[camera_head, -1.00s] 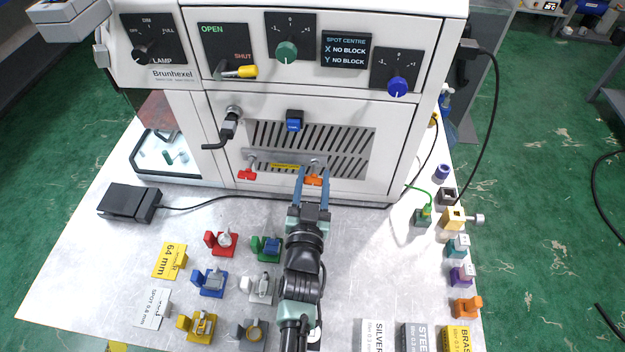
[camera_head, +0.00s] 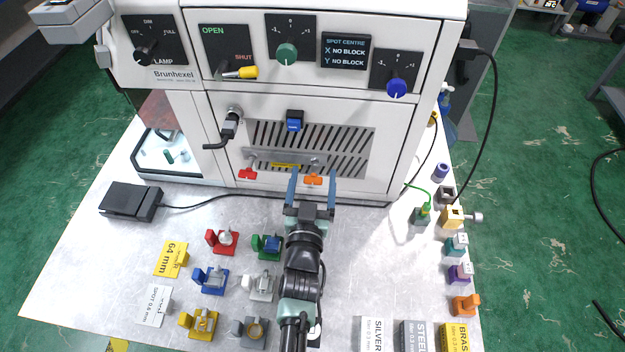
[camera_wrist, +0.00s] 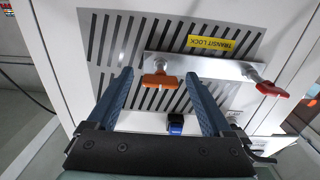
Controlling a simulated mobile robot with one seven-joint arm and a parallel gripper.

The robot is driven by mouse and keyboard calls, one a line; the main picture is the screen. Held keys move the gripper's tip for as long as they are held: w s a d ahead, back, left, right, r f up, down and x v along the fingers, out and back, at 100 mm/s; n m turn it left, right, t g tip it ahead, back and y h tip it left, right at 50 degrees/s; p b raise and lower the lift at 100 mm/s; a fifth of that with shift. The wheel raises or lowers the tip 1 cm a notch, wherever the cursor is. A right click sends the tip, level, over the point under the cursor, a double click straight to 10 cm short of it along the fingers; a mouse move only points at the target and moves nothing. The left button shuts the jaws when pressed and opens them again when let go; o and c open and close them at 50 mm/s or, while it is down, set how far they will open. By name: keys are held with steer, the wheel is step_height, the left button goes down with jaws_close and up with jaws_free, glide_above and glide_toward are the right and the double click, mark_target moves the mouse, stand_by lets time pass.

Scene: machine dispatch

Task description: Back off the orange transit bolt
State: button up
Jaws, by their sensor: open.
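The orange transit bolt (camera_head: 313,180) sits at the right end of the metal transit lock bar (camera_head: 262,163) on the machine's lower front panel. In the wrist view the orange bolt (camera_wrist: 159,80) has a wing-shaped handle lying about level. My gripper (camera_head: 312,176) is open in front of it. In the wrist view the blue fingers (camera_wrist: 163,80) stand wide on either side of the bolt, with gaps between them and its handle. The red bolt (camera_head: 247,174) is at the bar's other end; it also shows in the wrist view (camera_wrist: 268,88).
Several coloured fixtures stand on the bench, left of my arm.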

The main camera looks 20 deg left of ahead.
mark_target(313, 183)
steer(key=shift+p+v, duration=1.1)
steer(key=shift+v, duration=0.8)
